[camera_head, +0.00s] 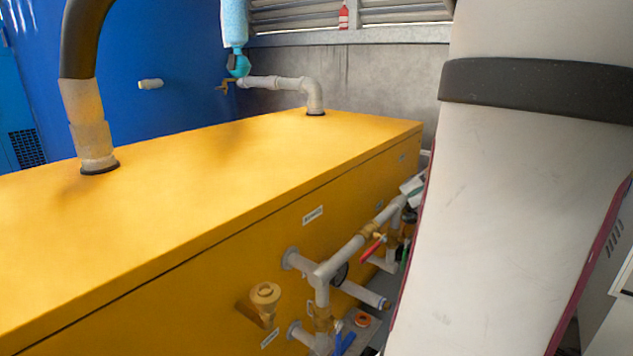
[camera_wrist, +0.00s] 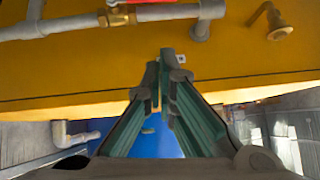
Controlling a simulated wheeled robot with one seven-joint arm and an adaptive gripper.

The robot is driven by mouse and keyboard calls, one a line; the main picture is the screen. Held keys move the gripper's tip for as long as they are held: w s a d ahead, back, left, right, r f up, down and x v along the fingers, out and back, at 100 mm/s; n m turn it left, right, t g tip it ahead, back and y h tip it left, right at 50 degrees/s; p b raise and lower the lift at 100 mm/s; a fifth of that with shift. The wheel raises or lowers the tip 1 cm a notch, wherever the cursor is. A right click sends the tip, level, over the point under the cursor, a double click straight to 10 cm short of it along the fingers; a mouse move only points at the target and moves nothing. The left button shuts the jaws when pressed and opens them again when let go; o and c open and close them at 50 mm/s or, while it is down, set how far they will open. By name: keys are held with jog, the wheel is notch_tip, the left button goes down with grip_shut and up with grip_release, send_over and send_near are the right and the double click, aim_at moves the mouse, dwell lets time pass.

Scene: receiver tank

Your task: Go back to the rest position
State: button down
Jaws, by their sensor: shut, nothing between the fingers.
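My gripper (camera_wrist: 160,85) shows in the wrist view with its two fingers close together at the tips and nothing between them. It points toward the yellow tank (camera_wrist: 100,75), which fills the upper part of that view. I cannot tell how far the fingertips are from the tank. In the head view the yellow tank (camera_head: 230,180) spans the left and middle, and my pale arm link covers much of the right side. My gripper is not seen in the head view.
Grey pipes (camera_head: 340,260) with a red-handled valve (camera_head: 372,248) and a blue handle (camera_head: 345,343) stick out from the tank's front. A brass fitting (camera_head: 265,296) sits left of them. A thick hose (camera_head: 82,50) and a grey pipe (camera_head: 290,86) rise from the tank's top.

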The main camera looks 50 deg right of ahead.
jog(key=w+a+f+g+y, duration=0.1)
jog(key=w+a+g, duration=0.15)
jog(key=a, duration=0.75)
jog(key=w+a+f+g+y, duration=0.1)
jog(key=w+a+g+y, duration=0.15)
jog(key=a, duration=0.85)
jog(key=s+a+f+g+h, duration=0.3)
jog(key=s+a+f+h, duration=0.25)
jog(key=s+a, duration=0.55)
notch_tip(320, 180, up, 18)
jog(key=w+a+t+p, duration=0.1)
jog(key=w+t+p, duration=0.1)
jog(key=p, duration=1.4)
jog(key=shift+a+f+t, duration=0.2)
jog(key=shift+a+t, duration=0.15)
jog(key=shift+t, duration=0.35)
jog(key=shift+w+d, duration=0.1)
jog(key=shift+w, duration=0.05)
